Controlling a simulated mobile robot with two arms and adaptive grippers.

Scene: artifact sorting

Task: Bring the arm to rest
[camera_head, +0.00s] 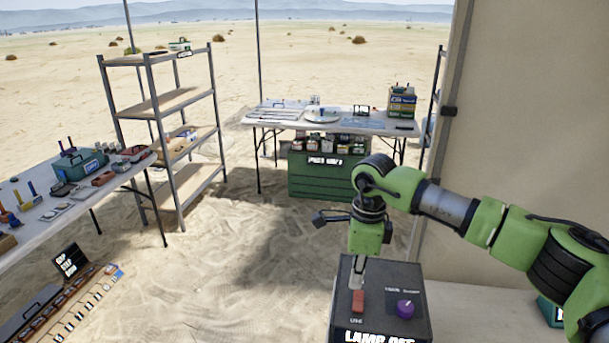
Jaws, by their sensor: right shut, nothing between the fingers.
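My green right arm comes in from the right edge and bends down over a dark box (425,322). My right gripper (357,284) points straight down, shut and empty. Its tips are just above or at a red switch (358,301) on the box top; I cannot tell whether they touch it. A purple knob (404,309) sits to the right of the switch. The box front carries a label that seems to read "LAMP OFF", cut by the bottom edge. My left gripper is not in view.
A table with tools and a green box (80,164) stands at left, beside an open metal shelf (155,104). A back table (270,123) stands above a green crate (312,178). A tan tent wall (530,110) is behind my arm. Sandy ground (250,260) in the middle is clear.

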